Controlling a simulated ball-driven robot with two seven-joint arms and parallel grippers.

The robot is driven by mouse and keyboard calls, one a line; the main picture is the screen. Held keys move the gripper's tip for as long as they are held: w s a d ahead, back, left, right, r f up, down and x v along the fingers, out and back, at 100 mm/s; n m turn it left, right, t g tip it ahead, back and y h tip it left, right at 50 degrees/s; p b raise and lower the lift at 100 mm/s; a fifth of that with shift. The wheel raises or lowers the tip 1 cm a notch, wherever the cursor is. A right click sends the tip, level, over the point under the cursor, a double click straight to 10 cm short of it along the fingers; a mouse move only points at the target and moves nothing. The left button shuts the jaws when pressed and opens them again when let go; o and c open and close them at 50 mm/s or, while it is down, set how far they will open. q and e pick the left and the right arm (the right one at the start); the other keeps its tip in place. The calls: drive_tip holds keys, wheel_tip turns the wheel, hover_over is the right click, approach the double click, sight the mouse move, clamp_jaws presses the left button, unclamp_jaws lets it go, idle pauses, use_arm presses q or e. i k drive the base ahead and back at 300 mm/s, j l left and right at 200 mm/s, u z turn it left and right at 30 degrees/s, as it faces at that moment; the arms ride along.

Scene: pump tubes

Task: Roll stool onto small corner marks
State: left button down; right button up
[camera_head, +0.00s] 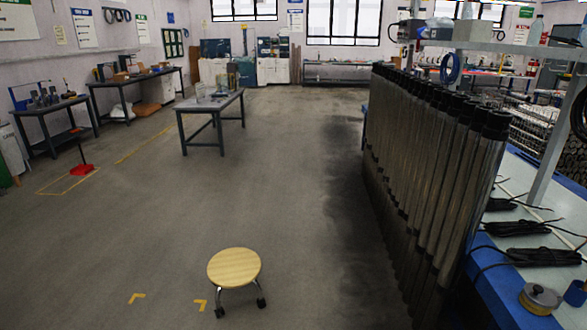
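The stool (234,267) has a round light-wood seat and bent metal legs with dark casters. It stands upright on the grey floor at the lower middle of the head view. Two small yellow corner marks lie on the floor to its left: one (137,297) farther left and one (201,305) close beside the stool's left caster. The stool's seat is to the right of both marks, and any other marks under or behind it are hidden. Neither of my grippers shows in the head view.
A row of upright metal pump tubes (430,170) runs along the right, beside a blue-edged bench (505,290) with black cable bundles. A grey table (210,105) stands farther back. Benches line the left wall, near a red dustpan-like item (81,169). The floor left of the stool is open.

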sight(235, 267)
drive_tip(key=i+z, duration=0.1)
drive_tip(key=i, duration=0.6)
drive_tip(key=i+z, duration=0.1)
drive_tip(key=i, duration=0.6)
drive_tip(key=i+j+z, duration=0.1)
drive_tip(key=i, duration=0.6)
drive_tip(key=i+u, duration=0.35)
drive_tip(key=i, duration=0.4)
drive_tip(key=i+l+u, duration=0.2)
drive_tip(key=i+u, duration=0.15)
drive_tip(key=i, duration=0.4)
drive_tip(key=i+u, duration=0.35)
